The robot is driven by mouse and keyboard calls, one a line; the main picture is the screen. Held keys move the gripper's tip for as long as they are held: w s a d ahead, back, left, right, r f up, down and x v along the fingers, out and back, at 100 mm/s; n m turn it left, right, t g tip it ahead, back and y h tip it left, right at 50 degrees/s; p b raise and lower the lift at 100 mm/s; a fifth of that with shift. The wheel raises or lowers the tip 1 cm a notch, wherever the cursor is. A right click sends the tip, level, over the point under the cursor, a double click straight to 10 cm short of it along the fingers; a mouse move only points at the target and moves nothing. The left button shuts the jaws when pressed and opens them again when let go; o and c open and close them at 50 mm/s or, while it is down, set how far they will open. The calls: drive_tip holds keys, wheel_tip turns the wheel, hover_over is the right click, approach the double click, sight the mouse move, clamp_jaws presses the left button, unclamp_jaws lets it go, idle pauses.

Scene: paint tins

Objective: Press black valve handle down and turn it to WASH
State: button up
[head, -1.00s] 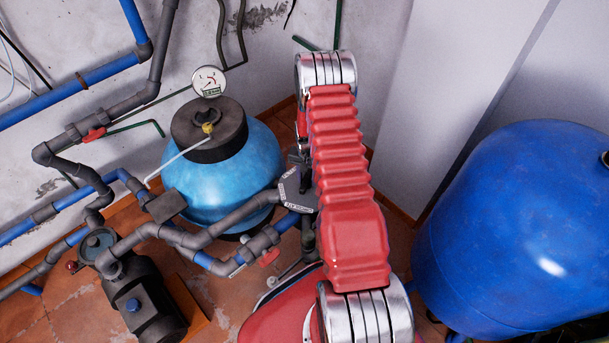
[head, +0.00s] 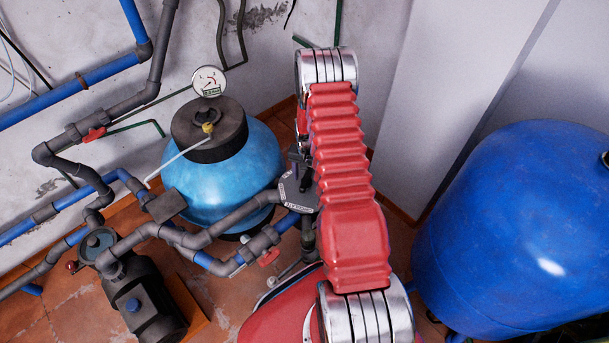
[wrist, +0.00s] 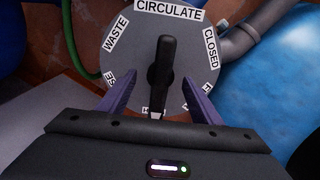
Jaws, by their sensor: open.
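The black valve handle (wrist: 161,65) stands over a grey valve plate (wrist: 128,62) in the wrist view. The handle lies along the picture's vertical, its wide end toward CIRCULATE and a pale tip toward the lower edge. WASTE, CIRCULATE and CLOSED are readable; the lower labels are partly covered and WASH cannot be made out. My gripper (wrist: 160,84) is open, one purple finger on each side of the handle's lower part, with visible gaps. In the head view the valve plate (head: 291,192) shows beside my red arm, which hides much of the gripper.
A light-blue filter tank (head: 215,180) stands left of the valve, with grey and blue pipes around it. A pump (head: 145,305) sits at lower left. A large blue tank (head: 510,225) is at right. A pressure gauge (head: 209,82) is above the filter tank.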

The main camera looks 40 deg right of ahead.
drive_tip(key=shift+r, duration=2.9)
drive_tip(key=shift+s, duration=0.15)
